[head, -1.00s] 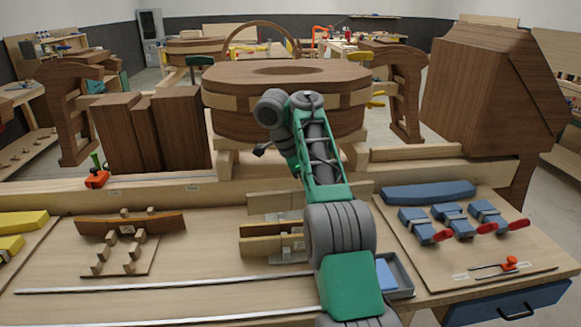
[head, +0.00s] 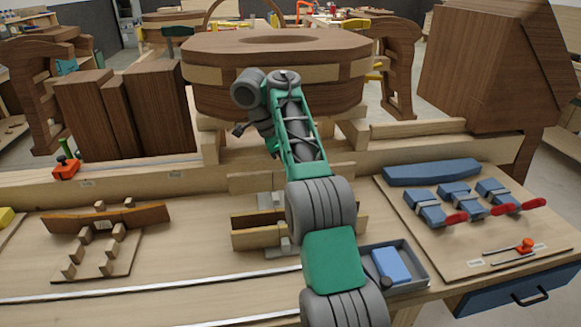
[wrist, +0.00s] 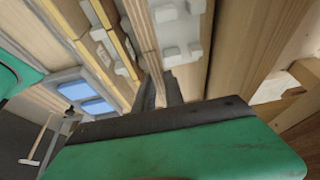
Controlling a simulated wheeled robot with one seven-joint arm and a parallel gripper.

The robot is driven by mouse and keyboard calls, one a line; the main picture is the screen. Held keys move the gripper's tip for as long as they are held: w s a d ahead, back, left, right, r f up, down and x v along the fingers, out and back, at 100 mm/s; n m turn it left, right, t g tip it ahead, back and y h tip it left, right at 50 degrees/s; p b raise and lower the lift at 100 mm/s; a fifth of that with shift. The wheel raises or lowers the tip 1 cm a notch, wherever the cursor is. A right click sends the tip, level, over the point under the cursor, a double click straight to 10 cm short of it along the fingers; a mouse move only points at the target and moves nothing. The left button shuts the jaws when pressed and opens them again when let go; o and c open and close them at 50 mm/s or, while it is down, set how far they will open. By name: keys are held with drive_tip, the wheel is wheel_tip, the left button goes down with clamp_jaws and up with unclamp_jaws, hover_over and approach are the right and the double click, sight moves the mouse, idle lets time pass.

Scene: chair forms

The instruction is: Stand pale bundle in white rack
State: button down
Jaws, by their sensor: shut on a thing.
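The pale bundle (head: 255,183), a long thin pale strip, lies along the bench behind the arm in the head view. In the wrist view the pale bundle (wrist: 141,28) runs down between the two dark fingers of my gripper (wrist: 160,90), which is shut on it. The white rack (head: 269,202) shows as pale brackets below the strip, and its white blocks (wrist: 181,20) lie close beside the bundle in the wrist view. I cannot tell whether the bundle's lower edge sits in a slot. My gripper's fingers are hidden by the arm in the head view.
A grey tray with a blue block (head: 391,266) is front right. Blue clamped pieces (head: 460,200) lie on a board at right. A wooden beam (head: 400,153) runs close behind.

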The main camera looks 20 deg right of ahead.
wheel_tip(320, 180, down, 2)
drive_tip(key=shift+f+b, duration=0.25)
drive_tip(key=shift+b, duration=0.35)
wheel_tip(320, 180, down, 2)
drive_tip(key=b, duration=0.3)
wheel_tip(320, 180, down, 4)
drive_tip(key=b, duration=0.3)
drive_tip(key=shift+r+b, duration=0.25)
drive_tip(key=shift+b, duration=0.05)
drive_tip(key=shift+f+b, duration=0.35)
drive_tip(key=shift+b, duration=0.05)
drive_tip(key=c, duration=1.3)
unclamp_jaws()
